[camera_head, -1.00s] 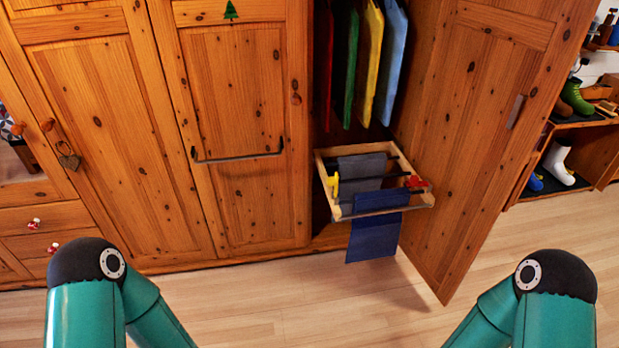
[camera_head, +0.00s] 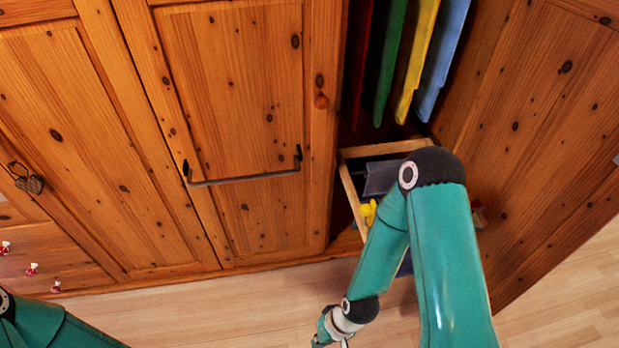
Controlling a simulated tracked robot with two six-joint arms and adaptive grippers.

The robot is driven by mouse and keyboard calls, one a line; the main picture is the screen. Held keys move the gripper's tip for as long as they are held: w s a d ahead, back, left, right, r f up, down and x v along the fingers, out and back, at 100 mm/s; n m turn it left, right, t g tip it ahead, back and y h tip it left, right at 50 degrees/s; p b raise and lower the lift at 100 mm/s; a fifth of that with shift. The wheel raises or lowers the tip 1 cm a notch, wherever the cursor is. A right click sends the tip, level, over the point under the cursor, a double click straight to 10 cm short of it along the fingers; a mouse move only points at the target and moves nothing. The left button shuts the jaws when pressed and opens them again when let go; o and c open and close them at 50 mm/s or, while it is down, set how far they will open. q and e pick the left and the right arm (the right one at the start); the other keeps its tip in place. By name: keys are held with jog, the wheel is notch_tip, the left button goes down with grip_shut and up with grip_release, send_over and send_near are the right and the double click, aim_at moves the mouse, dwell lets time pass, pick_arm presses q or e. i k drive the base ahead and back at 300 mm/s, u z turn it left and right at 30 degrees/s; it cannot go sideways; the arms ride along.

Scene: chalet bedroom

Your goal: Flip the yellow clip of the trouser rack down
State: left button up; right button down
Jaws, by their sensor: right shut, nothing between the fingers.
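The trouser rack (camera_head: 351,192) is a pale wooden pull-out frame, drawn out of the open wardrobe. Its yellow clip (camera_head: 369,212) shows near the left rail, just left of my right arm, and seems to stand up. A grey cloth (camera_head: 381,178) hangs in the rack. My right arm covers much of the rack's middle and right side. My right gripper (camera_head: 343,342) is at the bottom edge, below and in front of the rack, partly cut off. It is shut and empty, apart from the clip. Only part of my left arm shows at lower left; its gripper is out of view.
Red, green, yellow (camera_head: 417,60) and blue garments hang above the rack. The open wardrobe door (camera_head: 550,130) stands close on the right. A closed door with a metal bar (camera_head: 243,179) is on the left. The floor in front is clear.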

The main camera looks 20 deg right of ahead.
aim_at(366, 210)
jog(key=z, duration=0.1)
jog(key=i, duration=0.95)
jog(key=z, duration=0.4)
